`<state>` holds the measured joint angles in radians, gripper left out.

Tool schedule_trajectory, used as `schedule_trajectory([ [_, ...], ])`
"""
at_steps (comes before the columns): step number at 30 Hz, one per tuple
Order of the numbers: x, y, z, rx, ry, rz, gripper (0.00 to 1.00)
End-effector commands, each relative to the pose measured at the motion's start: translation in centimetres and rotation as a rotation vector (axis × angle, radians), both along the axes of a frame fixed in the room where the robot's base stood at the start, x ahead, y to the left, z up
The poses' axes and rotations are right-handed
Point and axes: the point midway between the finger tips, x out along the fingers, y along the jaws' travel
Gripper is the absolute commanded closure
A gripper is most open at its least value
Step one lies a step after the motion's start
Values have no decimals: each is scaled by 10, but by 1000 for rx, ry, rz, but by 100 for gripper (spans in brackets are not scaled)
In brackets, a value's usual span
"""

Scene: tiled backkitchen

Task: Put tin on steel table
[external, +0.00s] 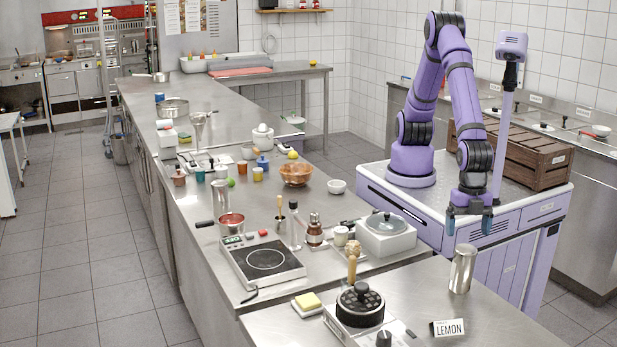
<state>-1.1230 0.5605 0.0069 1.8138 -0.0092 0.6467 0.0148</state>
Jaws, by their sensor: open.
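A tall, plain metal tin (462,270) stands upright near the right edge of the front steel table (480,312). My gripper (468,222) points down above and behind the tin in the picture, with its blue fingertips apart and nothing between them. There is a visible gap between the fingertips and the tin. A second metal cylinder (220,198) stands farther back on the long steel counter (190,235). I cannot tell its exact kind.
A wooden crate (525,155) sits beside my arm.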

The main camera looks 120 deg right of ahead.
Motion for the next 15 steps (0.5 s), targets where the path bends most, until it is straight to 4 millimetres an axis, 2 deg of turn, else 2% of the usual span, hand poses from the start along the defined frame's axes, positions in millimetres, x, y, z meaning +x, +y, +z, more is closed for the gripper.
schedule_trajectory([
  [1,0,0,9,4,-2,0,12],
  [6,-2,-2,26,2,0,1,12],
  [15,-2,-3,31,0,0,1,12],
])
